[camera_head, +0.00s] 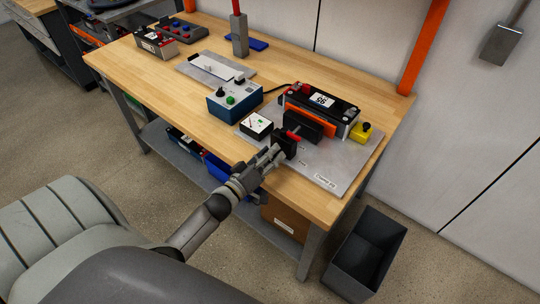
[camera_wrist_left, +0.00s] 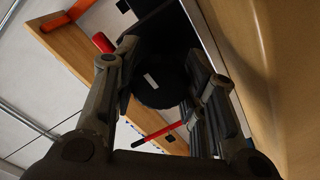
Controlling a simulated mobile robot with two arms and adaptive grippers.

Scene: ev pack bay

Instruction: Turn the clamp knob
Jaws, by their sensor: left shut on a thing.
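The clamp knob (camera_head: 284,146) is black and sits at the front of the clamp on the grey fixture plate (camera_head: 335,165). In the left wrist view the knob (camera_wrist_left: 158,84) is a dark round shape with a pale mark on its face. My left gripper (camera_head: 274,153) is shut on it, with fingers on either side in the left wrist view (camera_wrist_left: 165,62). Behind the knob are a red rod (camera_head: 294,134) and the black clamp block (camera_head: 302,124). A battery module (camera_head: 328,98) with a white label and orange front stands behind the block. My right gripper is not in view.
Left of the clamp are a small white-topped gauge box (camera_head: 257,124) and a blue control box (camera_head: 235,98). A yellow button box (camera_head: 362,131) stands to the right. A dark bin (camera_head: 367,253) is on the floor. The wooden bench (camera_head: 165,88) has bare room at left.

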